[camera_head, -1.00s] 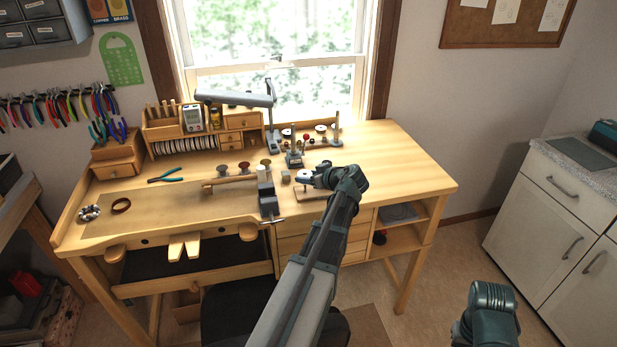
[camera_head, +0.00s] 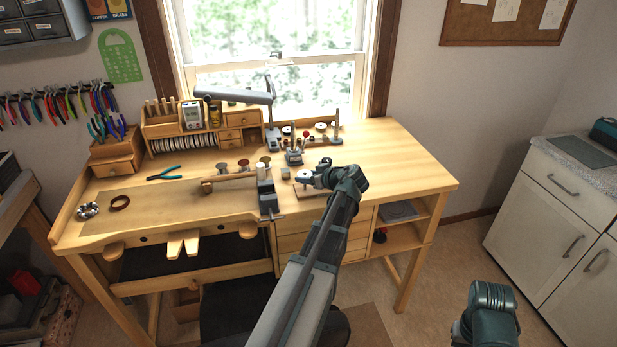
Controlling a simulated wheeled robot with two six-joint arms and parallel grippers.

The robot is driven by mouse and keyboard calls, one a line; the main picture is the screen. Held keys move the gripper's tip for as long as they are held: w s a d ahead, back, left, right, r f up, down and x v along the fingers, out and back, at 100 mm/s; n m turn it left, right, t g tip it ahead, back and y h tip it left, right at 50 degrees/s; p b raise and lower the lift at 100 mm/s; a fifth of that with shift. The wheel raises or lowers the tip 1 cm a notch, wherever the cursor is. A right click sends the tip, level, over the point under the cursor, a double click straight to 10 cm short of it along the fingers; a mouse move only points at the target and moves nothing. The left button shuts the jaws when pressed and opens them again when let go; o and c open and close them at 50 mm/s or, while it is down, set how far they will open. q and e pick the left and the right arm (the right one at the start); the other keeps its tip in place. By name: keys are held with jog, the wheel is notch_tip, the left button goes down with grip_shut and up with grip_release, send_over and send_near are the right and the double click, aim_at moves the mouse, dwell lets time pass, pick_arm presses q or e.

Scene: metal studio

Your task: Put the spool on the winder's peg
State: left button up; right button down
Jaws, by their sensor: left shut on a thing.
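My left gripper (camera_head: 318,178) is low over the front right part of the workbench, its fingers pointing left. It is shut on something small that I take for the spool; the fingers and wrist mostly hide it. A small pale round part (camera_head: 303,176) shows at the fingertips; I cannot tell whether it is the spool or part of what stands below. A flat wooden base (camera_head: 306,192), possibly the winder's, lies under the gripper. The peg cannot be made out, nor whether the spool touches it. Only a part of my right arm shows at the lower right.
A small vise (camera_head: 267,196) stands at the bench's front edge, left of the gripper. A wooden rail (camera_head: 230,179) with several spool-like pieces lies further left. A stand with posts (camera_head: 323,141) and a grey lamp (camera_head: 233,96) are behind. The bench's right end is clear.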

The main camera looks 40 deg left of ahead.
aim_at(309, 192)
pick_arm(q)
jog(key=shift+f+b, duration=1.8)
jog(key=shift+f, duration=0.1)
jog(key=o, duration=1.5)
jog(key=shift+c, duration=0.2)
jog(key=p+v, duration=0.6)
jog(key=v, duration=0.8)
jog(key=shift+p, duration=0.35)
